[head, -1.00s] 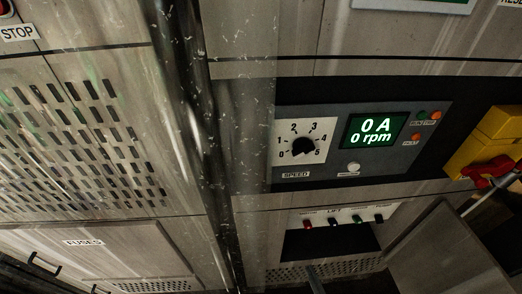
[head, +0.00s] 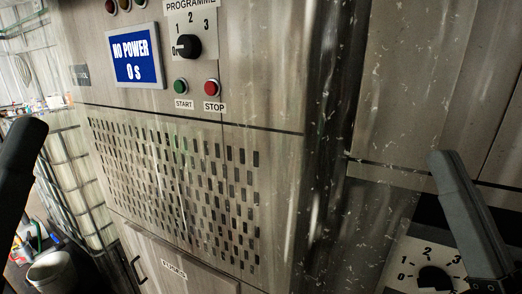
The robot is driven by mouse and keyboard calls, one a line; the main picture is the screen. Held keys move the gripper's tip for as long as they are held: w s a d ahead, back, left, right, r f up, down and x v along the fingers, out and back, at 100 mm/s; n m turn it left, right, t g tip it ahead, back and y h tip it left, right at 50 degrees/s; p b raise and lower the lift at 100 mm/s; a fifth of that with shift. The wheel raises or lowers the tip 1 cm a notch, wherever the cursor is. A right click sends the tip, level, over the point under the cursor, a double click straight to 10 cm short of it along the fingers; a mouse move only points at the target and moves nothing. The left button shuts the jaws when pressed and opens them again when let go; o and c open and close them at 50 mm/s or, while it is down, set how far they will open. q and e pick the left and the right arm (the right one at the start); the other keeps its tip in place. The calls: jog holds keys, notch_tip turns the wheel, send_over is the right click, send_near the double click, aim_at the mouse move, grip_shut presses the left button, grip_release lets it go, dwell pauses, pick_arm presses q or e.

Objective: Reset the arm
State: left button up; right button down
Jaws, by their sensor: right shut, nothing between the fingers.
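My right gripper (head: 452,168) comes up from the lower right edge. It is shut and empty, in front of the lower right panel and partly over the speed dial (head: 434,277). I cannot tell whether it touches anything. A dark part of my left arm (head: 18,165) stands upright at the left edge. Its lower end is cut off and its jaws cannot be made out.
The cabinet carries a blue screen (head: 136,55) reading "NO POWER 0 s", a programme knob (head: 188,46), a green start button (head: 180,86) and a red stop button (head: 211,88). Below are a slotted grille (head: 180,180) and a fuses door (head: 175,275). A grey bin (head: 52,272) stands lower left.

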notch_tip(320, 180, up, 30)
jog(key=s+d+t+h+p, duration=0.1)
jog(key=s+h+p, duration=0.1)
jog(key=p, duration=2.4)
jog(key=shift+s+d+f+n, duration=0.15)
jog(key=shift+s+d+n, duration=0.15)
jog(key=shift+s, duration=0.15)
